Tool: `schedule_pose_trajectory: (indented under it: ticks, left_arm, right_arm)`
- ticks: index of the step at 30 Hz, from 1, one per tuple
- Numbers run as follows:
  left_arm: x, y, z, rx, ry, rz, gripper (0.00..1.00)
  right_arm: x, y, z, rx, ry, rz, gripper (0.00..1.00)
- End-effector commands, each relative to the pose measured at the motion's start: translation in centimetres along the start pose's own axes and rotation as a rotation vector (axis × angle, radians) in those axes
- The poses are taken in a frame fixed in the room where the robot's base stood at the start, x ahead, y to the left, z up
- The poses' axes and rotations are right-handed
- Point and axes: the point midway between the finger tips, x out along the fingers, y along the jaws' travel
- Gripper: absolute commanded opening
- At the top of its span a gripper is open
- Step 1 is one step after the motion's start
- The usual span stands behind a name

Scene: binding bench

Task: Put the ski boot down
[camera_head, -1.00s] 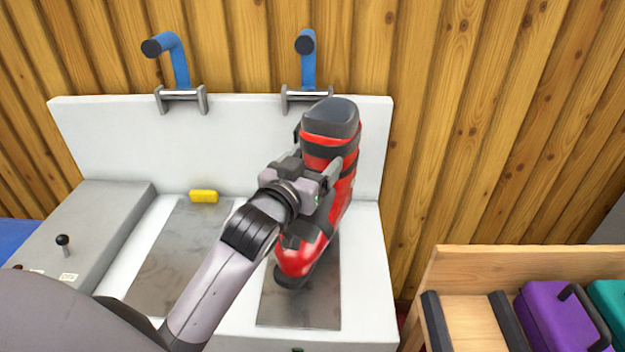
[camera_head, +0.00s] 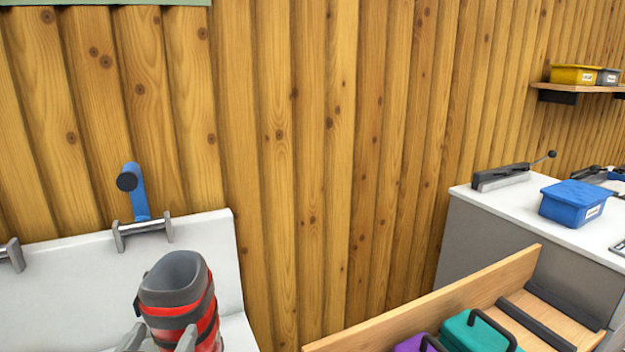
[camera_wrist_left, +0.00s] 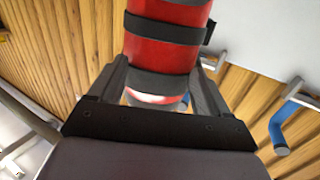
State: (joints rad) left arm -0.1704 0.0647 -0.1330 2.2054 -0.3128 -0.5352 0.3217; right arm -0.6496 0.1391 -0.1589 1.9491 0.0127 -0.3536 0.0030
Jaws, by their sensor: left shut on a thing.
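The ski boot (camera_head: 182,298) is red with dark grey straps and a grey cuff. It stands upright at the bottom left of the head view, in front of the white bench's back panel (camera_head: 70,270). Only its upper part shows there; its foot is out of frame. My left gripper (camera_head: 160,340) is shut on the boot, with one finger on each side. The left wrist view shows the red boot shaft (camera_wrist_left: 165,45) between both fingers (camera_wrist_left: 165,88). Whether the sole touches the bench is hidden. My right gripper is not in view.
A blue-handled clamp (camera_head: 138,195) is fixed above the bench panel. To the right, a wooden rack (camera_head: 440,305) holds purple and teal cases (camera_head: 478,333). Behind it, a grey-white counter (camera_head: 500,225) carries a blue bin (camera_head: 574,204). A wall shelf (camera_head: 590,88) holds small bins.

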Motion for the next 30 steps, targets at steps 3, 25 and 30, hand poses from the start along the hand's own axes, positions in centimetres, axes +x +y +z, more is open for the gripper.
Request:
schedule_pose_trajectory:
  ticks: [3, 25, 30]
  left_arm:
    - [-1.7, 0.6, 0.3, -0.002, 0.011, 0.008, 0.00]
    - [-4.8, 1.5, 1.6, 0.003, 0.016, 0.019, 0.00]
    - [-4.7, 1.7, 1.7, 0.007, 0.009, 0.030, 0.00]
  right_arm:
    - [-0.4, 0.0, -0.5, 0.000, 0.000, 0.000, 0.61]
    - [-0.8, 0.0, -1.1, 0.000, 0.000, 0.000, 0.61]
    - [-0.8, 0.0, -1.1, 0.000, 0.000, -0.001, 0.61]
